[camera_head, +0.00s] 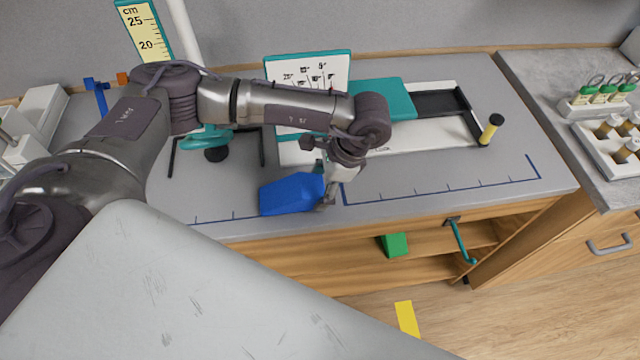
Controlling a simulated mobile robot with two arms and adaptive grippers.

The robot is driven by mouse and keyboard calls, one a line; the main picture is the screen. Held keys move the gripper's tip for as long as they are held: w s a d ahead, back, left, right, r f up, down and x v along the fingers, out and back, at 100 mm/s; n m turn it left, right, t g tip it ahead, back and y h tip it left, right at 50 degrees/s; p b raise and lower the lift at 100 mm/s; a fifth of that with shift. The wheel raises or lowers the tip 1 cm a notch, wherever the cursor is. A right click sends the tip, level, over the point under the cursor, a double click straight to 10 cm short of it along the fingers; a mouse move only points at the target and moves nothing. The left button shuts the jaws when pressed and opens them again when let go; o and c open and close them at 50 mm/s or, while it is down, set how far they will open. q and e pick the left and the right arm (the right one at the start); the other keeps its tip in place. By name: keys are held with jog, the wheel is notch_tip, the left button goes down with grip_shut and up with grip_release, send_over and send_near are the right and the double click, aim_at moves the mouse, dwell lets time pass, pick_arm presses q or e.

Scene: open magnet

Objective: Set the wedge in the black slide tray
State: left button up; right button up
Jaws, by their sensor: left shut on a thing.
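A blue wedge-shaped block (289,194) is at the front edge of the grey worktop, left of my left gripper (326,192). My left gripper points down and is shut on the blue block at its right end. I cannot tell whether the block touches the worktop. The black slide tray (440,104) lies farther back and to the right, within a white frame. A teal cover (384,98) lies over its left side. My arm hides part of the white frame. My right gripper is out of view.
A white chart panel (308,72) stands behind my arm. A green block (394,244) sits on the shelf below the worktop. The worktop right of my gripper (430,178) is clear, with blue line markings.

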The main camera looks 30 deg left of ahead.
pick_arm(q)
jog(key=shift+f, duration=0.15)
jog(key=o, duration=1.1)
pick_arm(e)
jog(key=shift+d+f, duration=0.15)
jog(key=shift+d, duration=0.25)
pick_arm(q)
jog(key=shift+r, duration=0.25)
jog(key=shift+w+d+r, duration=0.1)
jog(key=shift+d+r, duration=0.05)
jog(key=shift+r, duration=0.1)
jog(key=b+v, duration=0.3)
jog(key=v, duration=0.8)
jog(key=shift+r+b, duration=0.15)
jog(key=shift+b, duration=0.25)
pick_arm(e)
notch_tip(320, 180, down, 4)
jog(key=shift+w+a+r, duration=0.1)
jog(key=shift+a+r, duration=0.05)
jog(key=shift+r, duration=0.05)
